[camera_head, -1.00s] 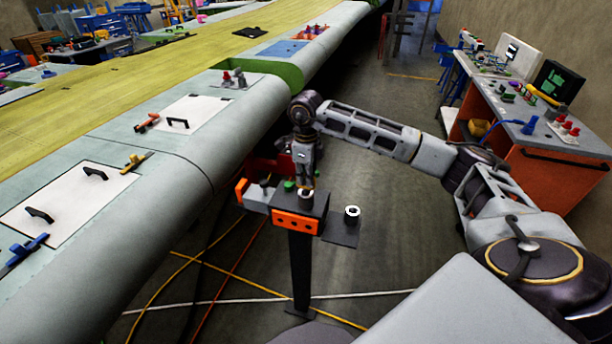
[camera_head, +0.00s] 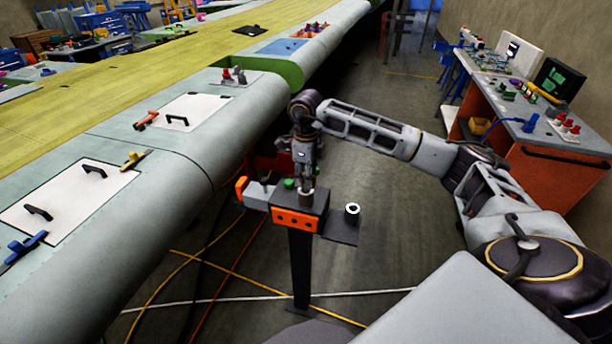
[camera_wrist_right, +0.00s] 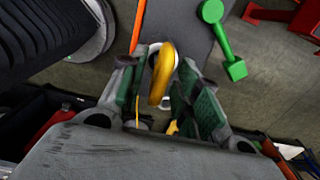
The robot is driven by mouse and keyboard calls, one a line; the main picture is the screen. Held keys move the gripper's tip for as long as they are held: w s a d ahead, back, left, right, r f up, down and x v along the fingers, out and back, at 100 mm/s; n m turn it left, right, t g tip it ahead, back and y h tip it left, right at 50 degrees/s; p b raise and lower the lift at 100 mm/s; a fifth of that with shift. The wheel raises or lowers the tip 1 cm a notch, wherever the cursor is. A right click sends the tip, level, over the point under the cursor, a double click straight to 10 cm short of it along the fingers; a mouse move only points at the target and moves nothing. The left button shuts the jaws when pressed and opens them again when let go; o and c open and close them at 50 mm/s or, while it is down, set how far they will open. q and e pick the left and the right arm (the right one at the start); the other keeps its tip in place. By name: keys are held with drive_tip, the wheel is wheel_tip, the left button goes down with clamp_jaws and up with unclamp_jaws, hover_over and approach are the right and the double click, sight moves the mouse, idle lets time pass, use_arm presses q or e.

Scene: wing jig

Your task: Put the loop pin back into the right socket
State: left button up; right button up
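My right gripper (camera_head: 307,188) points down over the dark block with the orange front (camera_head: 298,221) on the stand. In the right wrist view a yellow loop (camera_wrist_right: 161,75), the top of the loop pin, stands between my right gripper's green-padded fingers (camera_wrist_right: 163,90). Narrow gaps seem to show between the loop and the pads, so the fingers look open around it. Part of a pale ring shows behind the loop; the pin's shaft is hidden. A pale round socket (camera_head: 352,208) sits on the side plate to the right, with a dark centre. My left gripper is out of view.
A green knob (camera_head: 289,183) stands close left of my gripper; a green handled piece (camera_wrist_right: 222,40) shows in the wrist view. The wing (camera_head: 150,215) runs along the left. An orange workbench (camera_head: 550,185) stands at right. Cables cross the floor.

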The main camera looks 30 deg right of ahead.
drive_tip(key=shift+r, duration=0.15)
drive_tip(key=shift+r+p, duration=0.3)
drive_tip(key=shift+p, duration=0.05)
wheel_tip(320, 180, up, 12)
drive_tip(key=b, duration=0.2)
drive_tip(key=shift+b, duration=0.3)
drive_tip(key=shift+f, duration=0.15)
idle(0.7)
